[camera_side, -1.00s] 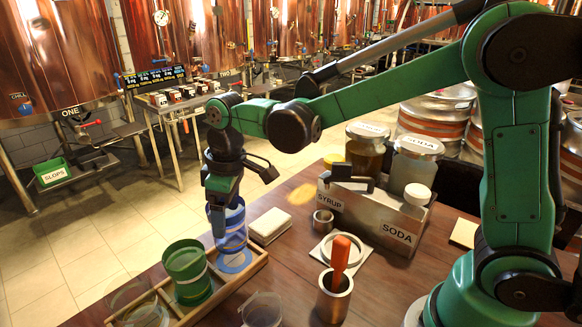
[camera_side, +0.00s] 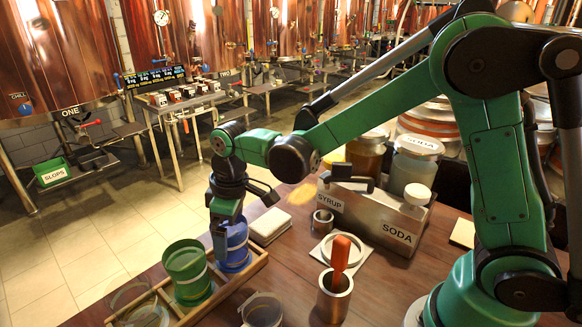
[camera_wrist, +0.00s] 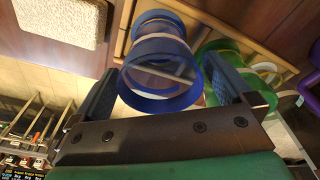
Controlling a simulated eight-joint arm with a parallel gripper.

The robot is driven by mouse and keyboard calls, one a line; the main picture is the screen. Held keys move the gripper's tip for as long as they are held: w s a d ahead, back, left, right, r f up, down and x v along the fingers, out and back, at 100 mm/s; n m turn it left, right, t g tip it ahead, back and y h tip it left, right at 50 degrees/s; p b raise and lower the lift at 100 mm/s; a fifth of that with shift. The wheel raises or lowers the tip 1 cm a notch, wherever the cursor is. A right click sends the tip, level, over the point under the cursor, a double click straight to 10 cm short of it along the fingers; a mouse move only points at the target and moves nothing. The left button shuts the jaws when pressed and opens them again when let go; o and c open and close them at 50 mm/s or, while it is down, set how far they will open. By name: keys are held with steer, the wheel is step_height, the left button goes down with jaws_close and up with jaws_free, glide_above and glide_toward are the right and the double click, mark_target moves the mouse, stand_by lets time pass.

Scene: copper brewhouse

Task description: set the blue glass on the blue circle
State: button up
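The blue glass (camera_side: 236,248) stands upright in the far end of the wooden tray (camera_side: 236,287), at the place of the blue circle, which the glass now hides. I cannot tell whether its base touches the tray floor. My gripper (camera_side: 219,243) is low at the glass, its fingers on either side of it. In the wrist view the glass (camera_wrist: 158,82) sits between the two fingers of my gripper (camera_wrist: 162,72), which look closed against its sides.
A green glass (camera_side: 186,270) stands in the tray just nearer than the blue one. A clear glass (camera_side: 148,316) is at the tray's near end. A pale block (camera_side: 270,226) lies just right of the tray. A steel cup (camera_side: 333,298) and the soda-syrup caddy (camera_side: 375,222) stand further right.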

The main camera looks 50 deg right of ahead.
step_height(320, 180, up, 12)
steer(key=s, duration=0.1)
steer(key=s+d+f+m+t, duration=0.4)
steer(key=s+d+m+t, duration=0.2)
steer(key=s+d, duration=0.2)
steer(key=shift+s+f+m+h, duration=0.25)
steer(key=shift+s+m+h, duration=0.05)
steer(key=shift+s+h, duration=0.1)
